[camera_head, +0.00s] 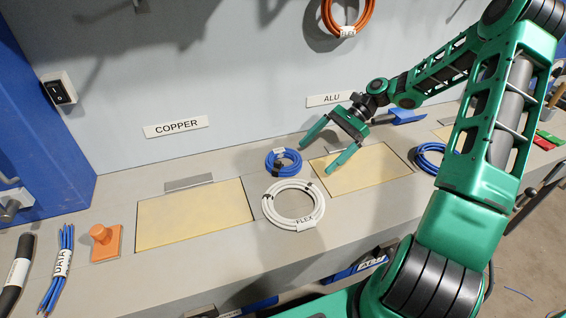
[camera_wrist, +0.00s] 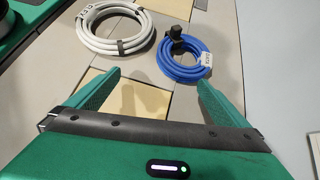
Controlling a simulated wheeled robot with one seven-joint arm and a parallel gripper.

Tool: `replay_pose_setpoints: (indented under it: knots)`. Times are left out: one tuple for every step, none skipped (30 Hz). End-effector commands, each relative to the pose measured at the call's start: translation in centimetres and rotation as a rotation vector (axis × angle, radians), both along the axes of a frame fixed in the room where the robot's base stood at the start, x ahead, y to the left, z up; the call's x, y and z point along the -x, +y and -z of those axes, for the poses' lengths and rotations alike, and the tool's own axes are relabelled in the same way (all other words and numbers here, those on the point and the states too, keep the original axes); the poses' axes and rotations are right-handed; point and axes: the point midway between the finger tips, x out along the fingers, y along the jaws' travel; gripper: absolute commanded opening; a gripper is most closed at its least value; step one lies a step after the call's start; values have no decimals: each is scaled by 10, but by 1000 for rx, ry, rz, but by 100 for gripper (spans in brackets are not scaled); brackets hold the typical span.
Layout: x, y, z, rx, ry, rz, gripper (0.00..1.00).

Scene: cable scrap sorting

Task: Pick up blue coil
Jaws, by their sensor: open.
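A small blue coil (camera_head: 283,162) with a white tag lies on the bench between the two yellow panels, just behind the white coil. It also shows in the wrist view (camera_wrist: 193,72), with a black clip on its far left part. A second blue coil (camera_head: 430,166) lies further right, partly hidden behind my arm. My gripper (camera_head: 321,152) is open and empty above the bench, to the right of the small blue coil. In the wrist view my gripper's fingers (camera_wrist: 151,92) point toward the coils, and the blue coil lies beyond the right finger.
A white coil (camera_head: 268,206) marked FLEX lies close in front of the blue coil. Yellow panels lie left (camera_head: 190,222) and right (camera_head: 370,170). A back wall with COPPER (camera_head: 176,127) and ALU (camera_head: 329,99) signs borders the bench.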

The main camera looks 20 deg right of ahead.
Motion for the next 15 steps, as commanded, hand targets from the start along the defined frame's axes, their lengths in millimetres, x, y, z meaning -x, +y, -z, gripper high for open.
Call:
replay_pose_setpoints:
  knots:
    - [-8, -3, 1, -49, 10, 32, 100]
    - [-12, -3, 0, -76, 17, 49, 100]
    - [-17, -5, -2, -109, 23, 72, 100]
    - [-21, -6, -3, -133, 29, 86, 100]
    - [-24, -7, -4, -153, 33, 99, 100]
    - [-27, -9, -6, -179, 38, 115, 100]
    - [-30, -10, -7, -195, 42, 126, 100]
    - [-32, -11, -8, -209, 45, 134, 100]
    - [-34, -12, -10, -225, 49, 144, 100]
    - [-35, -13, -10, -234, 50, 149, 100]
    - [-36, -13, -11, -241, 52, 153, 100]
    - [-37, -13, -11, -247, 53, 157, 100]
    - [-37, -11, -11, -251, 54, 160, 100]
    - [-38, -8, -10, -252, 55, 160, 100]
    - [-37, -3, -9, -253, 57, 159, 100]
